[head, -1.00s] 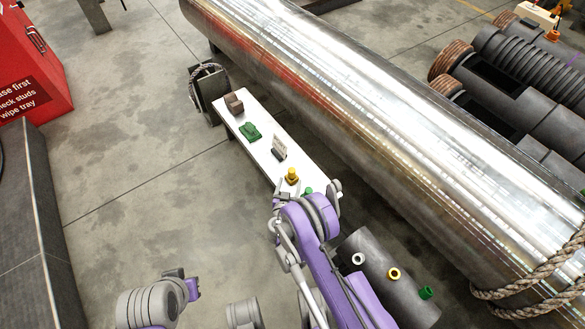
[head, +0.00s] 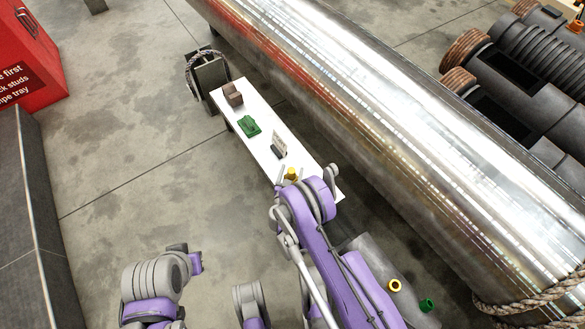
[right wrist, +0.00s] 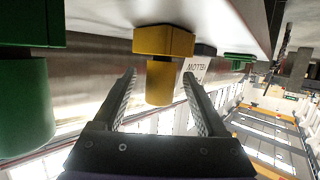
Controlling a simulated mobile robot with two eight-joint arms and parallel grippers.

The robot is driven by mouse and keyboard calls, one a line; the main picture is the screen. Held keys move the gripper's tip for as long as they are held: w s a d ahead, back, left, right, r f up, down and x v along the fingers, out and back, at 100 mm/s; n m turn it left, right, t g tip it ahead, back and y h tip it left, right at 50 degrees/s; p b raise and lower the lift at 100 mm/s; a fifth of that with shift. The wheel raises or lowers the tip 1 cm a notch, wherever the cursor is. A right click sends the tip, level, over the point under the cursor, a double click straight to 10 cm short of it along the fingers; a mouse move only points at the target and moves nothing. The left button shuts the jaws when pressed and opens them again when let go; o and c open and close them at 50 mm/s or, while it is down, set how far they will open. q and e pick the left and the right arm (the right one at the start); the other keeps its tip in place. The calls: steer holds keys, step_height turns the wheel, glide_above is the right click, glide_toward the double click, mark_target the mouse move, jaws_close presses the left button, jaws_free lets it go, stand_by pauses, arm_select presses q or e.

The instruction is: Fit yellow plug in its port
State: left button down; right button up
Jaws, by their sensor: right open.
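The yellow plug (head: 291,173) stands on the white bench (head: 262,115), partly covered by my right arm in the head view. In the right wrist view, the yellow plug (right wrist: 163,78) shows a wide head against the white surface and a round shaft. My right gripper (right wrist: 159,75) is open, with one finger on each side of the shaft in the picture; gaps show on both sides. The yellow-ringed port (head: 394,285) is on a grey barrel (head: 372,249), partly behind my arm. My left arm shows at lower left, but its gripper does not.
A green plug (right wrist: 28,95) stands close beside the yellow one. A green block (head: 249,127), a brown block (head: 233,94) and a small sign (head: 279,142) sit farther along the bench. A green port (head: 428,305) and a large metal cylinder (head: 400,130) lie to the right.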

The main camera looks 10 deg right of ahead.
steer(key=shift+s+r, duration=0.1)
steer(key=shift+s, duration=0.05)
steer(key=shift+c, duration=0.2)
jaws_close()
steer(key=shift+r, duration=0.1)
